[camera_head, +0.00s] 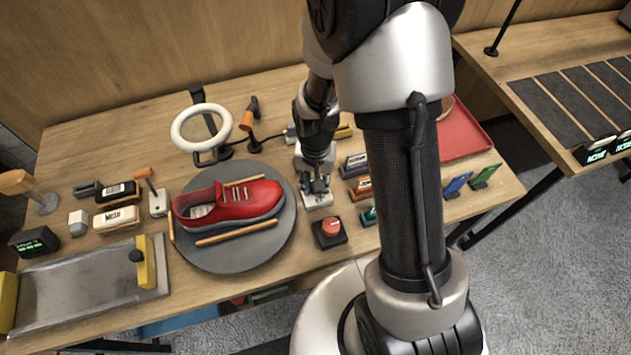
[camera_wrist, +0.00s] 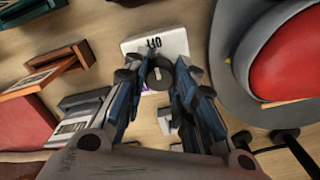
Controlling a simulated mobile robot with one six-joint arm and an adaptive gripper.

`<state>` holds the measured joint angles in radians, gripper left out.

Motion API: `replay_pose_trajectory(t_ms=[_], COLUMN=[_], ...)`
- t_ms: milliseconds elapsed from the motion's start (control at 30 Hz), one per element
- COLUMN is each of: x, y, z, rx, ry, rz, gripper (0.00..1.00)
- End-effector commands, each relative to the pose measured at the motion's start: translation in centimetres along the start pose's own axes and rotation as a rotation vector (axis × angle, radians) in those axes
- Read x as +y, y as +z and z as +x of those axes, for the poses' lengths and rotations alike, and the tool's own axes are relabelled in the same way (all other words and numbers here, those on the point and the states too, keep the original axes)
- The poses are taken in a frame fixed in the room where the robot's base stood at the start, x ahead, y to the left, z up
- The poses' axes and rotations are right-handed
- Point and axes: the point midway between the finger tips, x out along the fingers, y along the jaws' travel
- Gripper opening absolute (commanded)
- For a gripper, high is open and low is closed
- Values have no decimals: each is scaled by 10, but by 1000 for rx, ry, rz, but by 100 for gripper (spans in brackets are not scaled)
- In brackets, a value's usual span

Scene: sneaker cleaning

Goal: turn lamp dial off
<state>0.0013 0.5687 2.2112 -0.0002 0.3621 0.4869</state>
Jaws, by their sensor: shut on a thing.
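The lamp dial (camera_wrist: 160,74) is a dark round knob with a pale pointer mark, on a small white base (camera_wrist: 172,43) with dark lettering. In the wrist view my gripper (camera_wrist: 158,78) has its two fingers closed around the knob, one on each side. In the head view my gripper (camera_head: 315,185) points down onto the white base (camera_head: 318,201), just right of the grey turntable. The fingertips partly hide the knob there. The white ring lamp (camera_head: 201,127) stands at the back left of the table; its ring looks bright white.
A red sneaker (camera_head: 228,202) rests on the round grey turntable (camera_head: 240,255) close to my gripper's left. A box with a red button (camera_head: 331,229) stands just in front. Labelled holders (camera_head: 356,165) stand to the right. A red tray (camera_head: 463,136) lies farther right.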

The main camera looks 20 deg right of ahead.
Motion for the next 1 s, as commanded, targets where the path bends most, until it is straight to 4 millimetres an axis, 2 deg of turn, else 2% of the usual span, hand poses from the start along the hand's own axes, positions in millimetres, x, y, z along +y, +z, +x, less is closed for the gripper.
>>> replay_pose_trajectory(t_ms=[67,100,367,767,867,1000], x=[0,0,0,0,-1,-1], y=[0,0,0,-1,-1,-2], z=[0,0,0,-5,-17,-46], rx=[1,1,1,3,4,7], ry=[-1,-1,0,-1,-2,-4], rz=[2,1,0,0,0,0], gripper=[1,28,45,46,46,46])
